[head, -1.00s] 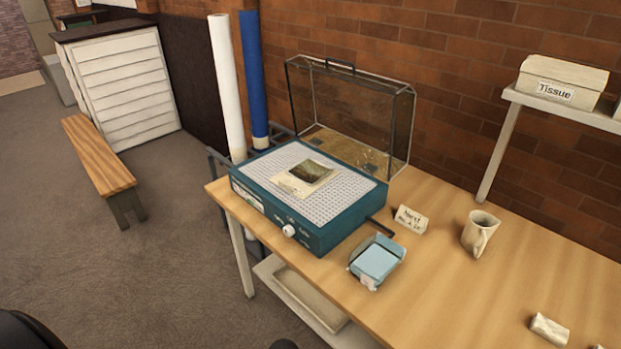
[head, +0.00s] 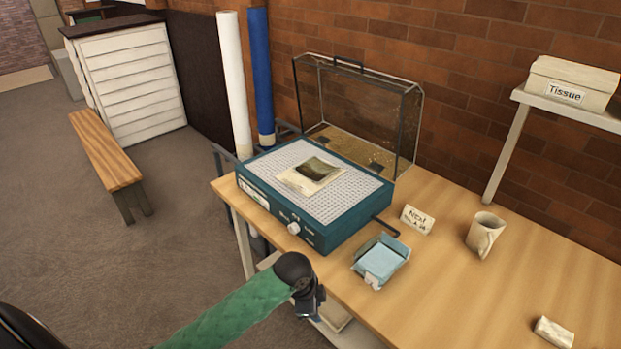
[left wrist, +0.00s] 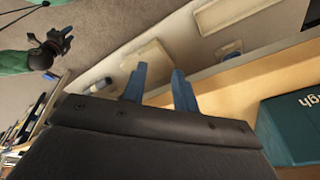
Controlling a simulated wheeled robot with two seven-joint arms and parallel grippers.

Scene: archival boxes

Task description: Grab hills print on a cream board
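The hills print on a cream board (head: 311,176) is a small dark landscape picture on a pale board. It lies flat on the white perforated top of a teal box device (head: 335,239), with no gripper touching it. My left gripper (head: 308,302) is in front of the table's front edge, below and in front of the device. In the left wrist view its two blue fingers (left wrist: 158,76) are apart with nothing between them. My right gripper (left wrist: 55,43) shows at the upper left of the left wrist view, away from the table; its opening is too small to judge.
The device's clear framed lid (head: 362,105) stands open behind the print. A blue open packet (head: 381,262), a card sign (head: 417,219) and a mug (head: 485,234) stand to the right. White and blue rolls (head: 235,90) stand behind left. A wooden bench (head: 105,150) is farther left.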

